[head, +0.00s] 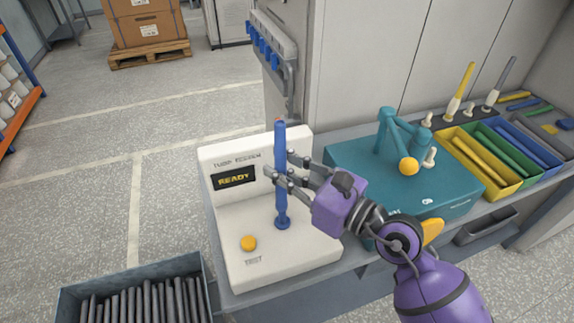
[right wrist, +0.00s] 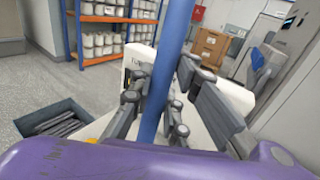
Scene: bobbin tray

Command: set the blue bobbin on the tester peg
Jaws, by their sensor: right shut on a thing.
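The blue bobbin (head: 281,145) is a long thin tube standing upright over the white tester (head: 302,255). Its lower end meets a round blue foot (head: 283,223) on the tester's base; whether this foot belongs to the bobbin or the peg, I cannot tell. No bare peg shows. My right gripper (head: 277,177) is shut around the tube near its middle, reaching in from the right. In the right wrist view the bobbin (right wrist: 164,85) runs up between the fingers (right wrist: 155,107). My left gripper is not in view.
The tester has a display (head: 234,178) reading READY and a yellow button (head: 248,243). A teal machine (head: 450,205) stands to the right, then yellow, green and blue trays. A bin of grey rods (head: 75,283) sits at lower left. Open floor lies at left.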

